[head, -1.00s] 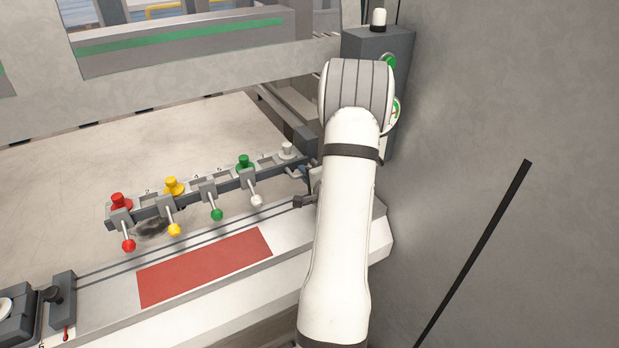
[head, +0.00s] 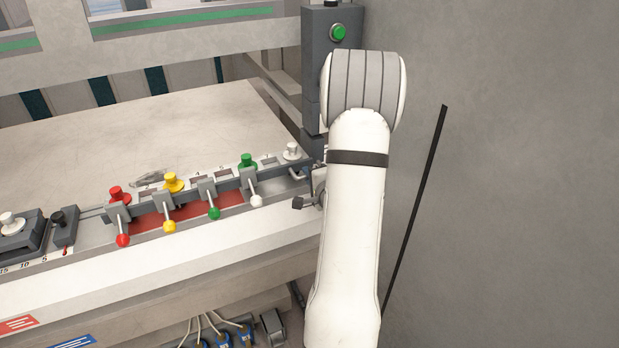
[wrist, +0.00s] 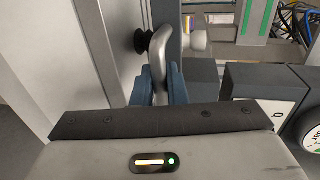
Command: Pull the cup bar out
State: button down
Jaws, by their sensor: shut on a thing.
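The cup bar (head: 230,184) is a long dark grey bar in the head view, carrying several small lever clamps with red, yellow, green and white ball ends. It lies across the red strip (head: 150,222) on the machine's front ledge, its right end close to my gripper. In the wrist view, my gripper (wrist: 160,78) is shut, its two blue-grey fingers on either side of a bent silver handle (wrist: 161,45). In the head view my arm hides most of the gripper and the hold.
A pale flat bed (head: 120,140) lies behind the bar. A dark post with a green button (head: 338,32) stands just behind my arm, and a grey wall (head: 520,180) fills the right. A dark block with a white knob (head: 12,222) sits at the left.

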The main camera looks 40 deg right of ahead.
jog(key=shift+s+d+f, duration=0.1)
jog(key=shift+s+f, duration=0.05)
jog(key=c, duration=1.6)
grip_release()
jog(key=shift+s+d, duration=0.1)
jog(key=shift+s, duration=0.05)
jog(key=shift+o, duration=0.5)
jog(key=b+v, duration=0.1)
jog(key=v, duration=0.6)
jog(key=shift+s+a, duration=0.2)
